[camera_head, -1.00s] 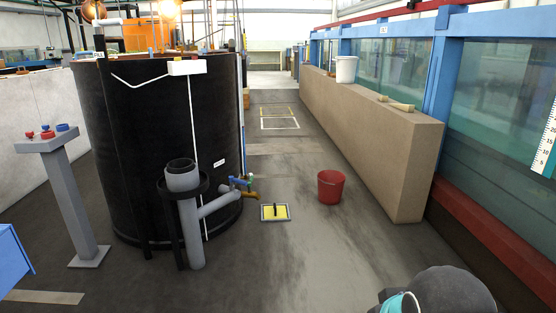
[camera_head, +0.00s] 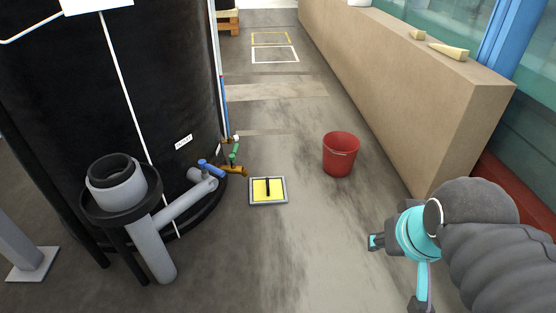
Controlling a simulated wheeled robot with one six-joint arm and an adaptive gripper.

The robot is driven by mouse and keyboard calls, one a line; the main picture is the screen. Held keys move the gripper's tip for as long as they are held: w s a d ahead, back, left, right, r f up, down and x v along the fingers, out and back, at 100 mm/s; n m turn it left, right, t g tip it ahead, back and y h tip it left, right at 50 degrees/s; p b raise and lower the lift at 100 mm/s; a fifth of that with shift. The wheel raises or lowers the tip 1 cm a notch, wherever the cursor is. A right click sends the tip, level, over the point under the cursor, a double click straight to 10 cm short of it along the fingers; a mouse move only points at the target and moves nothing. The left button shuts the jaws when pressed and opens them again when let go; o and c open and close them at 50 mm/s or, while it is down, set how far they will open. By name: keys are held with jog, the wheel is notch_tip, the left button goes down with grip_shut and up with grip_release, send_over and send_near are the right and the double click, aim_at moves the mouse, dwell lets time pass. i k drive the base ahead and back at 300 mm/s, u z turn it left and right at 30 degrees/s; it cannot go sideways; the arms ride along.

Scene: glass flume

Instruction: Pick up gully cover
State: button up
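The gully cover (camera_head: 258,188) is a small square yellow plate with a black bar handle across its middle. It lies in a grey frame (camera_head: 283,200) on the floor, just right of the tank's pipework. My gripper (camera_head: 374,242) is at the lower right, to the right of the cover and nearer to me, apart from it. Only a dark part of the gripper shows beside the turquoise wrist, so its fingers cannot be made out.
A red bucket (camera_head: 340,156) stands right of the cover. The black tank (camera_head: 120,120) and a grey standpipe (camera_head: 152,245) with valves (camera_head: 210,167) stand to the left. A tan wall (camera_head: 385,80) bounds the right. The floor in front of the cover is clear.

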aim_at(268, 186)
jog(key=z, duration=0.05)
jog(key=i, duration=1.5)
jog(key=z, duration=0.05)
